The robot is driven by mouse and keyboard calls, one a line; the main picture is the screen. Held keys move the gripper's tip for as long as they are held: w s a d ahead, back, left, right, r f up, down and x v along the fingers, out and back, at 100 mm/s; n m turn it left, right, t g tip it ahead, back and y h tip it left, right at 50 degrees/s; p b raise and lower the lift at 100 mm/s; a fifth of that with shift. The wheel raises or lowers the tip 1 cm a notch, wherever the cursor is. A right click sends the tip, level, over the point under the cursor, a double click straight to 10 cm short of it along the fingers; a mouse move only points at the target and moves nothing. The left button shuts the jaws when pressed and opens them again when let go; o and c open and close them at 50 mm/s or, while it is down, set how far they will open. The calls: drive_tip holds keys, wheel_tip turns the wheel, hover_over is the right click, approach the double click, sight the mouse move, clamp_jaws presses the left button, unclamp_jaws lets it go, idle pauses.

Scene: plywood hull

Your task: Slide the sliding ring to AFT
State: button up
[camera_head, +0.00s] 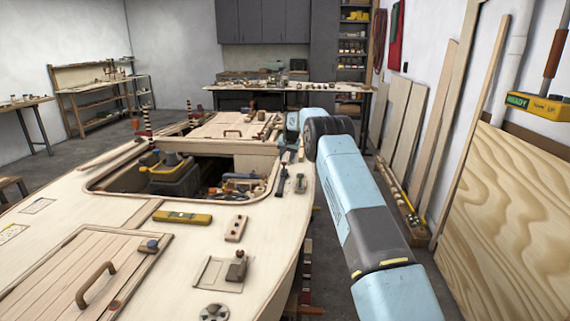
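My pale blue arm reaches forward along the right side of the plywood hull (258,236). My gripper (286,143) is at the far end, over the right side deck, small and partly hidden by my dark wrist. I cannot see whether its fingers are open or shut. A narrow dark upright fitting (283,178) stands on the right side deck, nearer than my gripper, with a small grey fitting (300,184) beside it. I cannot tell which part is the sliding ring, and no AFT mark is readable.
The open cockpit (131,181) holds a dark box and tools. A yellow level (182,217), a wooden block with holes (236,228) and a hatch with a handle (95,285) are on the near deck. Plywood sheets (510,220) line the right wall.

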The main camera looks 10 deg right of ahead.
drive_tip(key=v, duration=0.6)
drive_tip(key=shift+r, duration=0.1)
drive_tip(key=s+a+r+n, duration=0.1)
drive_tip(key=s+r, duration=1.3)
drive_tip(key=r, duration=0.3)
drive_tip(key=s+a+r+n, duration=0.1)
drive_tip(key=s+r, duration=0.4)
drive_tip(key=s, duration=0.4)
drive_tip(key=s+r, duration=0.4)
drive_tip(key=s, duration=0.6)
drive_tip(key=s+r+n, duration=0.1)
drive_tip(key=s, duration=2)
drive_tip(key=s+f, duration=0.4)
drive_tip(key=s, duration=0.5)
drive_tip(key=s+f+n, duration=0.1)
drive_tip(key=s+f, duration=0.3)
drive_tip(key=s, duration=0.6)
drive_tip(key=shift+a+t+h, duration=0.3)
drive_tip(key=shift+a, duration=0.1)
